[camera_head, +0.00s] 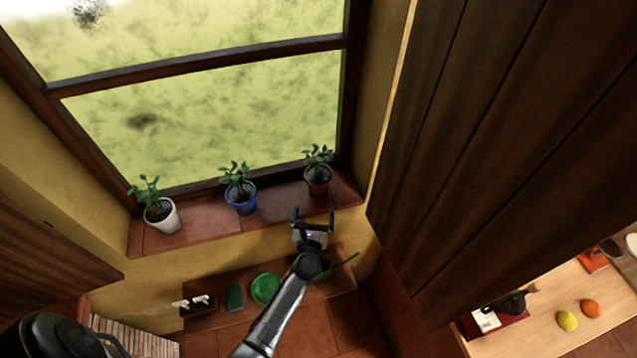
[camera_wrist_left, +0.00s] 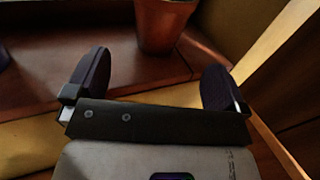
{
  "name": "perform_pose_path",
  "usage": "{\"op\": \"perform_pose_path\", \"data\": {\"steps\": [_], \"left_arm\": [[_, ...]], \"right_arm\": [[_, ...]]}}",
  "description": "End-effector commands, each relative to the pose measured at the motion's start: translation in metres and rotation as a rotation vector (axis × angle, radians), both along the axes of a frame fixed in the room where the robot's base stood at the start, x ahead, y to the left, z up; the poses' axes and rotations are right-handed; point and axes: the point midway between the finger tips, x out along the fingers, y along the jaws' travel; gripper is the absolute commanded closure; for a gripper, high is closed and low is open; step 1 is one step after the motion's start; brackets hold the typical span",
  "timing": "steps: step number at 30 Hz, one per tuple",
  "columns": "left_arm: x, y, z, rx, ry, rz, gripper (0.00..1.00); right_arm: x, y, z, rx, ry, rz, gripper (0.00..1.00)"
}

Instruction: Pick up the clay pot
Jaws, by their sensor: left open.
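The clay pot (camera_head: 318,183) is reddish brown and holds a small green plant. It stands upright at the right end of the tiled window sill (camera_head: 285,205). My left gripper (camera_head: 313,214) is open and empty, just in front of and below the pot in the head view. In the left wrist view the lower part of the clay pot (camera_wrist_left: 162,25) shows beyond the gap between the open fingers (camera_wrist_left: 155,75), apart from them. The pot's top and plant are cut off there. My right gripper is not in view.
A blue pot (camera_head: 243,201) and a white pot (camera_head: 161,218) with plants stand farther left on the sill. The window frame is behind and a yellow wall is right of the clay pot. Below are a green plate (camera_head: 265,289) and a dark green sponge (camera_head: 234,298).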

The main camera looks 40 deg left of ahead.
Motion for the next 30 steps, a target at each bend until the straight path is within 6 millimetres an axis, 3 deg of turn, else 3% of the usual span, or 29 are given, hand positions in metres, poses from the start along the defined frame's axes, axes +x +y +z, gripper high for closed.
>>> {"op": "perform_pose_path", "data": {"steps": [7,17,30], "left_arm": [[0.035,0.022,0.0,0.001,0.0,-0.001,0.0],[0.052,0.033,0.0,0.002,0.0,-0.002,0.0],[0.094,0.06,-0.001,0.003,0.002,-0.002,0.0]], "right_arm": [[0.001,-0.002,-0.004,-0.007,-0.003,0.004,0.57],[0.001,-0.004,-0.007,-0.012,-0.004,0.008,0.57],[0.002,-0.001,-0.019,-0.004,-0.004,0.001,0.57]]}}
